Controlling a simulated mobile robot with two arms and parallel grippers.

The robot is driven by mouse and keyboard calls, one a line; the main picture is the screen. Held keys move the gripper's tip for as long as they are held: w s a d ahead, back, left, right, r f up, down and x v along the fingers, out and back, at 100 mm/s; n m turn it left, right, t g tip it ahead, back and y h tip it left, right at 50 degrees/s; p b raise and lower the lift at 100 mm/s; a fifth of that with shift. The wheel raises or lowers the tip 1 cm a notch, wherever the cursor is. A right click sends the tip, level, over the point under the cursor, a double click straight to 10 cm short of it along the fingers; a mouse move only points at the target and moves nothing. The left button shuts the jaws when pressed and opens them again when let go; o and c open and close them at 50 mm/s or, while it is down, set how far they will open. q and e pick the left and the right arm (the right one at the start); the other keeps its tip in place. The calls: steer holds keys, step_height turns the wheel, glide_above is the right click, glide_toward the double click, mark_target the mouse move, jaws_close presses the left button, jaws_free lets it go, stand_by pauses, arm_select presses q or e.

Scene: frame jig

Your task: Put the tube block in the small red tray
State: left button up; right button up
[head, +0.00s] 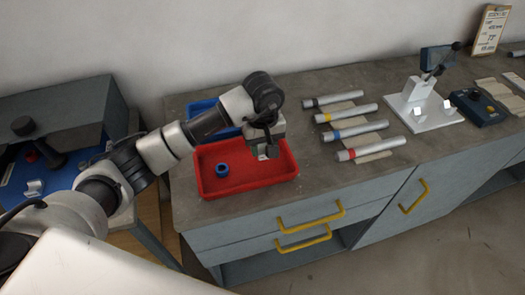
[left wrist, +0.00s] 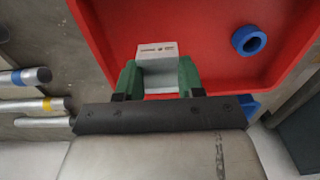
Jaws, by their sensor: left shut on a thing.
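My left gripper (head: 266,148) is over the right part of the small red tray (head: 215,187). In the left wrist view its green fingers (left wrist: 158,76) are shut on a light grey block (left wrist: 158,52), which I take to be the tube block. The block has small dark marks on its end face and shows the red tray (left wrist: 205,20) beyond it. In the head view the block (head: 268,154) is mostly hidden by the gripper. I cannot tell whether it touches the tray floor. My right gripper is not in view.
A blue ring (head: 222,170) lies in the red tray's left part. A blue tray (head: 205,107) stands behind it. Several banded grey tubes (head: 355,131) lie to the right on the worktop. A white stand with a lever (head: 422,110) is farther right.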

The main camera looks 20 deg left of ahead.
mark_target(262, 149)
arm_select(q)
steer(key=shift+w+a+f, duration=0.1)
steer(key=shift+f, duration=0.15)
step_height(262, 149, down, 3)
steer(key=shift+f+p, duration=0.15)
steer(key=shift+p, duration=0.6)
steer(key=shift+f, duration=0.15)
steer(key=shift+f, duration=0.1)
steer(key=shift+f+b, duration=0.15)
steer(key=shift+b, duration=0.15)
steer(key=o, duration=0.9)
steer(key=shift+o, duration=0.2)
